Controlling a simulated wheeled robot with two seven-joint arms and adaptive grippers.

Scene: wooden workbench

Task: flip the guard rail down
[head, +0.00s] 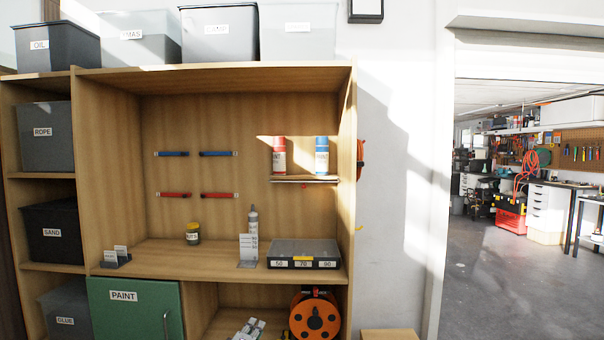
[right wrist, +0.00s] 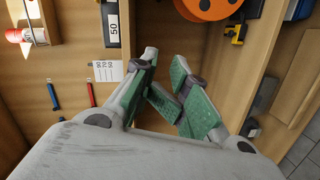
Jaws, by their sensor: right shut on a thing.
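The guard rail appears to be the thin strip (head: 305,179) along the small shelf at the right of the upper compartment, below the red-capped (head: 279,160) and blue-capped (head: 321,160) paint cans. I cannot tell how it is hinged. My right gripper (head: 248,328) shows small at the bottom edge of the head view, low in the cabinet, left of the orange reel. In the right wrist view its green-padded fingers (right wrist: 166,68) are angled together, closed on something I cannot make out. They are well away from the strip. My left gripper is not in view.
A black case (head: 303,248) and a small card stand (head: 247,253) are on the bench shelf. The orange reel (head: 314,318) is below, beside the green door (head: 115,320). Blue and red bars hang on the back wall. Open floor lies at right.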

